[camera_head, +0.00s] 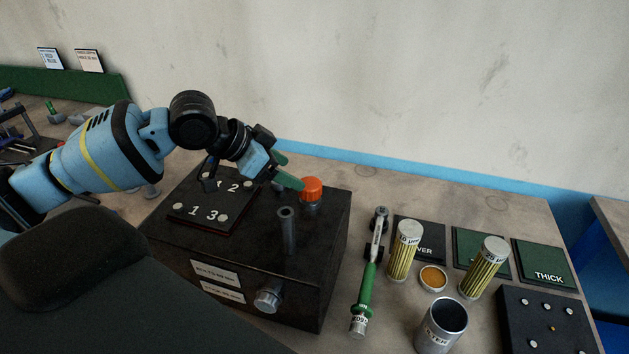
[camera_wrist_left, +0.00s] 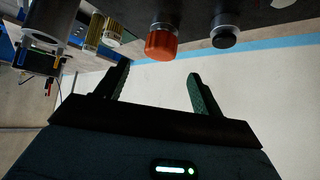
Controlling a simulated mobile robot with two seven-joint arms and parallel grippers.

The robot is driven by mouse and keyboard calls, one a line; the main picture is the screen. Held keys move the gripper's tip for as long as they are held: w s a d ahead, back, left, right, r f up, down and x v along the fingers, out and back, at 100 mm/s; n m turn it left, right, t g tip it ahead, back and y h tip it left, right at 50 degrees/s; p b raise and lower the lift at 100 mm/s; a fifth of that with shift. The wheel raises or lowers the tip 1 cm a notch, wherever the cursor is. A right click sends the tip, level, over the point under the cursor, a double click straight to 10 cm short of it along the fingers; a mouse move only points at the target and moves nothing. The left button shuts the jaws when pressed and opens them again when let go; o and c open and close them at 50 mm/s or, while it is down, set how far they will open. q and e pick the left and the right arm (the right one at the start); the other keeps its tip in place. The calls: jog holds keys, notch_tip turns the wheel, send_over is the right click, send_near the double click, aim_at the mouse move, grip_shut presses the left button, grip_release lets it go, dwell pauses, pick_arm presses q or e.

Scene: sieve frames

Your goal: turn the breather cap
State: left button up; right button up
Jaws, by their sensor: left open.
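The orange breather cap (camera_head: 312,189) sits upright on a short neck at the back right of the dark box's top (camera_head: 330,225). My left gripper (camera_head: 294,171) is open and empty, just left of the cap in the head view, with its green fingers pointing toward it. In the left wrist view the cap (camera_wrist_left: 161,42) appears ahead of the two spread fingertips (camera_wrist_left: 158,75), apart from them, with nothing between the fingers. My right gripper is not in view.
A grey post (camera_head: 287,231) stands on the box in front of the cap, and a numbered plate (camera_head: 205,212) lies to the left. A wall rises behind.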

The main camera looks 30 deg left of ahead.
aim_at(309, 183)
pick_arm(q)
jog(key=shift+x, duration=3.85)
jog(key=shift+d, duration=0.1)
jog(key=shift+c, duration=0.4)
jog(key=c, duration=0.9)
